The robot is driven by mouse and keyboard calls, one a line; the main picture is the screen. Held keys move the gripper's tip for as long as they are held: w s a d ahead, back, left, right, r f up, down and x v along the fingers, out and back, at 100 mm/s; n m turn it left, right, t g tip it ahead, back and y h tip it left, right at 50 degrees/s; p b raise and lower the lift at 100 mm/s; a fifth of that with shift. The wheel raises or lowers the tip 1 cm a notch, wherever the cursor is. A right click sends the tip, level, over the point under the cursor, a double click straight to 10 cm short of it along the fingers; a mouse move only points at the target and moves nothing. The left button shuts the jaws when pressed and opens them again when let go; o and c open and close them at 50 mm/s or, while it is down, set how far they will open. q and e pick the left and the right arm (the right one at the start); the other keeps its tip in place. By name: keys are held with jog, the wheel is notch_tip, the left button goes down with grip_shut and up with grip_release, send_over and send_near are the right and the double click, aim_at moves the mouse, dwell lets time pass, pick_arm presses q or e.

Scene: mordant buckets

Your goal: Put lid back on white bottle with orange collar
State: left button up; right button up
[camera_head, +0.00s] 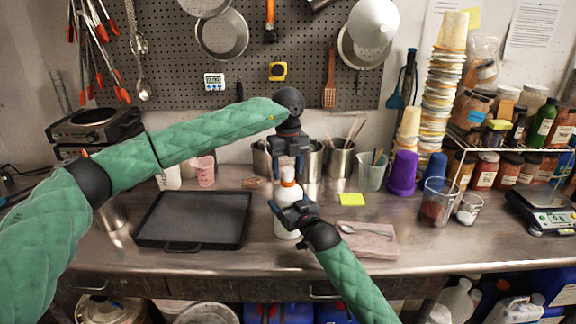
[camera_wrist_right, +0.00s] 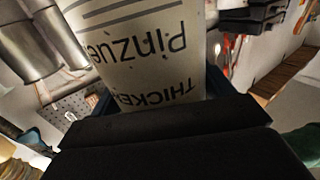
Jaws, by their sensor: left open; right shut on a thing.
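The white bottle (camera_head: 286,230) stands upright on the metal counter, with its orange collar (camera_head: 288,183) near the top. A small white lid or tip (camera_head: 288,172) shows right above the collar. I cannot tell whether it is seated on the bottle. My left gripper (camera_head: 289,167) points down over the bottle top, open, with its fingers around the white tip. It also shows in the right wrist view (camera_wrist_right: 252,14). My right gripper (camera_head: 291,208) is shut on the bottle's body. In the right wrist view the bottle's printed side (camera_wrist_right: 140,50) fills the space between the fingers.
A black tray (camera_head: 192,220) lies left of the bottle. A pink slab with a spoon (camera_head: 368,240) lies to the right, near my right forearm. Metal canisters (camera_head: 341,160) stand close behind. A yellow note (camera_head: 352,199) and beakers (camera_head: 437,202) are further right.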

pick_arm(q)
jog(key=c, duration=1.1)
jog(key=m, duration=0.5)
jog(key=shift+m, duration=0.3)
jog(key=m, duration=0.5)
jog(key=shift+m, duration=0.4)
jog(key=m, duration=1.1)
jog(key=o, duration=1.1)
jog(key=shift+w, duration=0.1)
jog(key=shift+c, duration=0.2)
jog(key=shift+r, duration=2.2)
